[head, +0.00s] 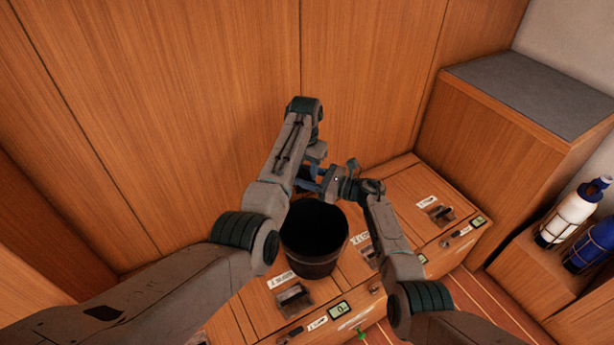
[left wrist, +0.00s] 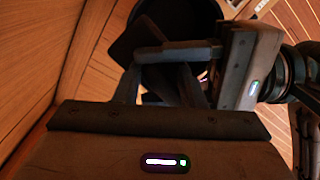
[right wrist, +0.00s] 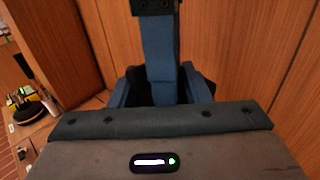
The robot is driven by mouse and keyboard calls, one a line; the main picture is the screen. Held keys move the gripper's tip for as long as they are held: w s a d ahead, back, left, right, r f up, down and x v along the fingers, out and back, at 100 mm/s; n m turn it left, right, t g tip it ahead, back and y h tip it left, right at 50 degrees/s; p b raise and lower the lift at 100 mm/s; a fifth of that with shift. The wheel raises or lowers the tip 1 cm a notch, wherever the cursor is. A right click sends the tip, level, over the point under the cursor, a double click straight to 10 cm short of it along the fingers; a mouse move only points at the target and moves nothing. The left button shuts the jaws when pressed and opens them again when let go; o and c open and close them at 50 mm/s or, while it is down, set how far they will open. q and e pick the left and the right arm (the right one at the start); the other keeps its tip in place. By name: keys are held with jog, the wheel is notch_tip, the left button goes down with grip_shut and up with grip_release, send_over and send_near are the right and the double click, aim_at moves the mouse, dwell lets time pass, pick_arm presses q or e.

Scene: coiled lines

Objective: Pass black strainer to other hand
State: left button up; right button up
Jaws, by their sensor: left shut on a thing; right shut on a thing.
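The black strainer (head: 312,262) looks like a deep, round, open-topped bucket with a dark inside, just below my two grippers in the head view. Its dark round mouth shows beyond the fingers in the left wrist view (left wrist: 203,18). My left gripper (head: 310,180) and right gripper (head: 326,182) meet above its far rim, fingers crossing closely. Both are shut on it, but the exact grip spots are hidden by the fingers. In the right wrist view, a dark patch shows between the right fingers (right wrist: 160,92), behind a blue-lit upright bar.
A wooden bench (head: 408,190) with labelled latches and small displays runs below the grippers. Wood panels (head: 370,70) rise behind. A grey-topped cabinet (head: 535,90) stands at right, with a white bottle (head: 568,217) and a blue bottle (head: 592,247) in racks beside it.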

pick_arm(q)
jog(key=o, duration=1.1)
